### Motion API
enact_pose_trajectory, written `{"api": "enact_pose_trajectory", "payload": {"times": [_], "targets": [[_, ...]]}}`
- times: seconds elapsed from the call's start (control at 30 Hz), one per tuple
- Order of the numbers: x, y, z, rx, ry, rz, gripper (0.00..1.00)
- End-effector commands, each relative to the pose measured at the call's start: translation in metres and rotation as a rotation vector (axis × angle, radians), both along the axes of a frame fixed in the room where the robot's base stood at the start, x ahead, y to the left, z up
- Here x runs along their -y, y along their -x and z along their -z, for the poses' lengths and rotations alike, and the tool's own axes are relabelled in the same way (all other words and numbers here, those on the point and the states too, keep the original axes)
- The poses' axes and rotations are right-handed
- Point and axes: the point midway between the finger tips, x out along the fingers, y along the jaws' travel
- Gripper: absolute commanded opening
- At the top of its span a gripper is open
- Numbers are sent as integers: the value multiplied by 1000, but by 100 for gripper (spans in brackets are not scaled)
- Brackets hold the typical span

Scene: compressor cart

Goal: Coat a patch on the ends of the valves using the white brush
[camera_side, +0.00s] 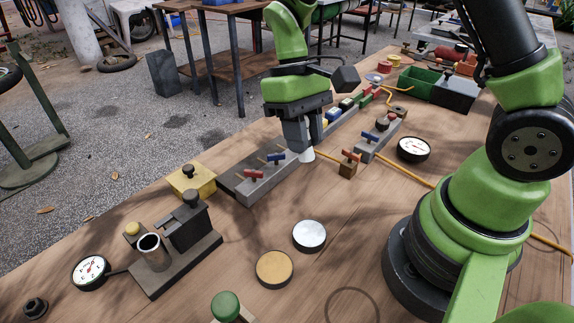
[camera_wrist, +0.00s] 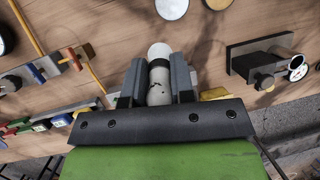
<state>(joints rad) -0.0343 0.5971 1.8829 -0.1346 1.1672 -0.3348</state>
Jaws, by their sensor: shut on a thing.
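My gripper (camera_side: 298,135) is shut on the white brush (camera_wrist: 158,82), pointing down above the bench. The brush is a white cylinder with a dark band between the fingers; its white end (camera_side: 307,155) shows below the jaws in the side view. Just left of and below it is a grey valve block (camera_side: 262,182) with red and blue handles. Whether the brush touches a valve, I cannot tell.
A white disc (camera_side: 309,235) and a tan disc (camera_side: 273,269) lie in front. A yellow block (camera_side: 192,182) and a dark stand with a metal tube (camera_side: 153,253) are at left. Gauges (camera_side: 413,149) and a yellow hose (camera_side: 408,176) lie at right. The front middle has bare wood.

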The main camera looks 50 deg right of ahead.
Motion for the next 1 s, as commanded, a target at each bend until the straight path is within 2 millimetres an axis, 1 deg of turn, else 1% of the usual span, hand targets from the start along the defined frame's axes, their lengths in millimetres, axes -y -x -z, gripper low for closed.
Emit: {"api": "enact_pose_trajectory", "payload": {"times": [0.03,0.1,0.2,0.27,0.37,0.5,0.6,0.7,0.83,1.0], "targets": [[10,-8,-9,7,6,-16,0],[21,-13,-18,6,14,-39,0],[31,-19,-27,5,23,-56,0],[31,-26,-29,14,18,-56,0],[23,-47,-25,58,-9,-41,0],[3,-89,-17,157,-75,1,0],[-12,-117,-13,224,-125,30,0],[-24,-137,-10,276,-164,51,0],[-32,-150,-8,311,-194,68,0],[-34,-153,6,317,-201,73,0]]}}
